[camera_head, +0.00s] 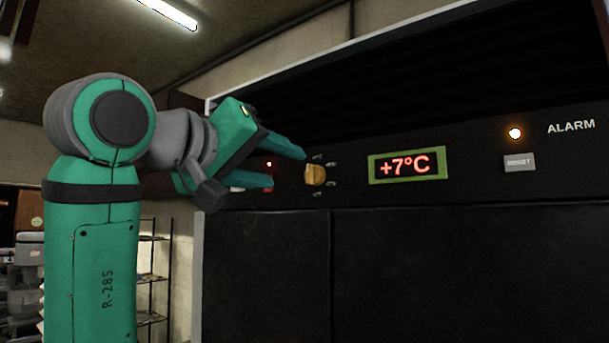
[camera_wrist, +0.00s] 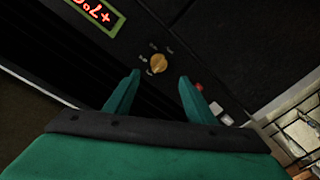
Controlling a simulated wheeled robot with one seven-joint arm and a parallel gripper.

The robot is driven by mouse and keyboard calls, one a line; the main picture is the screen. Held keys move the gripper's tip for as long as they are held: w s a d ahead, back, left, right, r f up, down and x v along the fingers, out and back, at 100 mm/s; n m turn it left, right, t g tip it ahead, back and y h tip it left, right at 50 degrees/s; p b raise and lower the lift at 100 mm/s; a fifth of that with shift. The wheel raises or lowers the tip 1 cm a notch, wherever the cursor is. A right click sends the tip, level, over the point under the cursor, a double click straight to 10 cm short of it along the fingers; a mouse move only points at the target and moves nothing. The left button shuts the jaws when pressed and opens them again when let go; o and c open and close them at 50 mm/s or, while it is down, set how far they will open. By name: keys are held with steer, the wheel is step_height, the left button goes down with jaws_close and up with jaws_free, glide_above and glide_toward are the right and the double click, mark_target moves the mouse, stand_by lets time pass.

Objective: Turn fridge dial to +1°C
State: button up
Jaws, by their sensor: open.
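The fridge dial (camera_head: 315,174) is a small yellow-orange knob on the black control panel, with small white marks around it that are too small to read. The green-framed display (camera_head: 407,165) to its right shows +7°C in red. My green gripper (camera_head: 288,168) is open and empty, just left of the dial in the head view. In the wrist view the dial (camera_wrist: 158,63) lies beyond and between the two fingertips (camera_wrist: 158,77), apart from them. The display (camera_wrist: 96,13) shows at the top left there, upside down and partly cut off.
A lit orange alarm light (camera_head: 515,133) and a grey RESET button (camera_head: 520,162) sit at the panel's right. A red light and a pale switch lie left of the dial, partly behind my gripper. Dark fridge doors (camera_head: 430,270) are below. A wire shelf (camera_head: 152,270) stands behind.

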mark_target(309, 174)
steer(key=x, duration=0.8)
steer(key=shift+s+d, duration=0.1)
steer(key=shift+d, duration=0.05)
steer(key=shift+x, duration=0.8)
steer(key=c, duration=1)
